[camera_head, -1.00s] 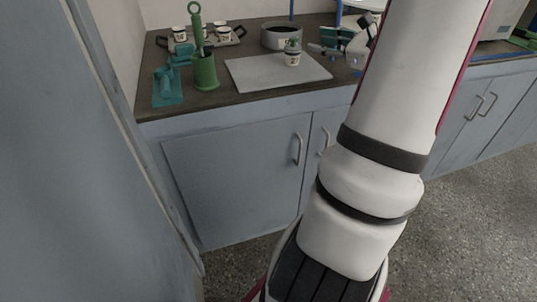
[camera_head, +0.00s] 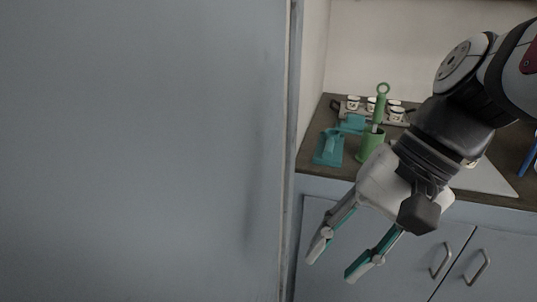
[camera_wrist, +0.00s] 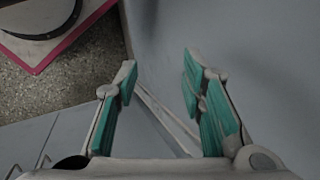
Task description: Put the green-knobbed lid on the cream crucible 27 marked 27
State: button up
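My gripper (camera_head: 339,258) is open and empty, hanging in front of the counter's cabinet doors; it also shows in the wrist view (camera_wrist: 160,72). Several cream crucibles (camera_head: 396,113) with dark marks stand on a tray (camera_head: 386,121) at the back of the counter. Their numbers are too small to read. A small cream piece (camera_head: 472,163) shows beside my arm, over the pale board (camera_head: 488,180); the rest is hidden by the arm. No green-knobbed lid can be made out now.
A green holder (camera_head: 370,146) with a green-handled tool and a teal tool (camera_head: 329,148) stand at the counter's left. A tall blue-grey panel (camera_head: 150,150) fills the left side. Cabinet doors (camera_head: 400,270) are below the counter.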

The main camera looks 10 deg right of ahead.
jog(key=s+d+f+n+h, duration=0.2)
jog(key=s+d+n+h, duration=0.1)
jog(key=s+n+h, duration=0.2)
jog(key=shift+s+f+n, duration=0.2)
jog(key=shift+s+n, duration=1)
jog(key=shift+s, duration=0.5)
notch_tip(320, 180, up, 29)
jog(key=t+p, duration=0.3)
jog(key=p, duration=2.4)
jog(key=shift+d+t, duration=0.3)
